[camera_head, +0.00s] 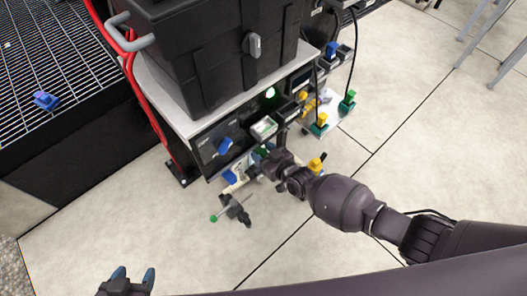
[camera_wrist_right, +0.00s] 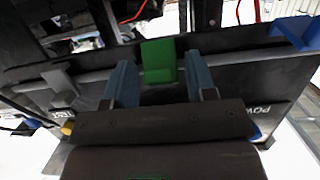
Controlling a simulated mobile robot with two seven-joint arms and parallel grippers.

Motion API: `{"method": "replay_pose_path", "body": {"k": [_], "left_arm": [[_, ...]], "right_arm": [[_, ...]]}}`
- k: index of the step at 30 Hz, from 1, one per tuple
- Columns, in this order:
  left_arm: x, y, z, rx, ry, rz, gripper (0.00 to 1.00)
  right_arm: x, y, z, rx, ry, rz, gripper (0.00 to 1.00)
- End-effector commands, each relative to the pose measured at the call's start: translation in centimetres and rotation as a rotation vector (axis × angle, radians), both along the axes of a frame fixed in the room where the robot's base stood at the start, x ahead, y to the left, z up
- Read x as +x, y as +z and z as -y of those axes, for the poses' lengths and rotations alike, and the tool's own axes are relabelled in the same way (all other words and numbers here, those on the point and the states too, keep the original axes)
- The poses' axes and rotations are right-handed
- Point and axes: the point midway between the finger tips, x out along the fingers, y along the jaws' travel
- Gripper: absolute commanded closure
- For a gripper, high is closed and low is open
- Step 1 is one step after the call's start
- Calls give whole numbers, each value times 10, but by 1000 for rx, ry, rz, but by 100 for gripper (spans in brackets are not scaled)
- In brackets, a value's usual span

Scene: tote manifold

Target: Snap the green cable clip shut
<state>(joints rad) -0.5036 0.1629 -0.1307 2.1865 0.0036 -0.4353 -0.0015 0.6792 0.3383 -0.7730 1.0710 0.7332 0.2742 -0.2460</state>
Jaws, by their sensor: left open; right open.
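The green cable clip (camera_wrist_right: 158,58) shows in the right wrist view on a grey bar or cable that runs across the dark panel. My right gripper (camera_wrist_right: 160,76) is open, with one blue-grey finger on each side of the clip. A gap shows between the clip and each finger. I cannot tell whether the clip is open or shut. In the head view my right gripper (camera_head: 270,163) is at the front of the panel and hides most of the clip. My left gripper (camera_head: 131,281) is open and empty at the lower left, far from the panel.
A black tote (camera_head: 225,50) stands on the bench above the panel. Blue part (camera_wrist_right: 297,32) is at the wrist view's upper right. Red hoses (camera_head: 140,90) run down the left side. A green-tipped tool (camera_head: 232,210) is below the panel. Open floor (camera_head: 170,235) lies in front.

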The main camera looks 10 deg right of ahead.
Motion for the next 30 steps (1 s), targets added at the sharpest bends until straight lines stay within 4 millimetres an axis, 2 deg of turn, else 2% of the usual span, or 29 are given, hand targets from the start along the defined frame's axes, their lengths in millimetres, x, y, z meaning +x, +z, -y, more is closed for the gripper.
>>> {"method": "replay_pose_path", "body": {"k": [7,16,21,30], "left_arm": [[5,7,0,-1,-1,16,41],[12,21,1,-2,0,45,41],[9,26,2,-5,2,48,41],[4,23,2,-7,7,34,41]], "right_arm": [[-8,6,7,-1,0,4,49],[-46,19,36,0,-1,6,49],[-68,24,51,0,-1,5,49],[-85,25,62,0,-1,1,49]]}}
